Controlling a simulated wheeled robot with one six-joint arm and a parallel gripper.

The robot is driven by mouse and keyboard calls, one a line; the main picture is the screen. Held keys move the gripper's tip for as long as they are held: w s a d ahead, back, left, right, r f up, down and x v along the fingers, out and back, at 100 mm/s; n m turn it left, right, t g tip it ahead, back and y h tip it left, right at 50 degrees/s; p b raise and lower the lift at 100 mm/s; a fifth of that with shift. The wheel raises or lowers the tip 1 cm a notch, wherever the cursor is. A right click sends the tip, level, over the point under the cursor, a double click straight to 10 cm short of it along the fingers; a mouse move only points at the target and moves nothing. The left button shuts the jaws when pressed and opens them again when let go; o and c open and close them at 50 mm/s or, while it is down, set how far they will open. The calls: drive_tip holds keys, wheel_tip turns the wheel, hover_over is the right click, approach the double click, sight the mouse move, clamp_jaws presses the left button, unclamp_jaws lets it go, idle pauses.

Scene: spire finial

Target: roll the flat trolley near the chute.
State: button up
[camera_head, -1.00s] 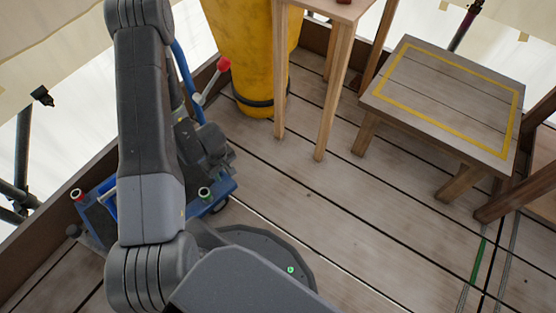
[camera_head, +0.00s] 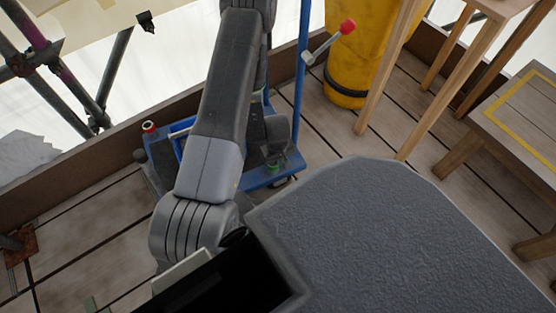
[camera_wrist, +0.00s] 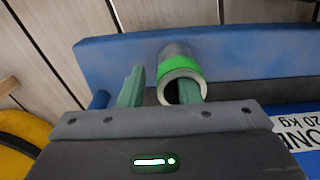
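The flat trolley (camera_head: 257,181) is a low blue platform in the head view, partly hidden behind my arm. It carries short posts, one with a red collar (camera_head: 149,127) and one with a green collar (camera_head: 273,168). In the wrist view, the hollow green-collared post (camera_wrist: 180,66) stands between the trolley's blue edge and my gripper (camera_wrist: 160,90). One green finger is left of the post and the other overlaps its opening. A gap shows between the fingers. The yellow chute (camera_head: 352,70) stands to the right of the trolley. My gripper is hidden in the head view.
A red-tipped lever (camera_head: 347,27) is near the chute. Wooden legs of a stand (camera_head: 386,62) and a low table with a yellow outline (camera_head: 515,125) are at the right. A wooden kerb (camera_head: 85,153) edges the plank deck, with scaffold poles (camera_head: 62,60) beyond.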

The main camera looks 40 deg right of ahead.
drive_tip(key=shift+f, duration=0.55)
clamp_jaws()
drive_tip(key=shift+d, duration=0.1)
idle(1.2)
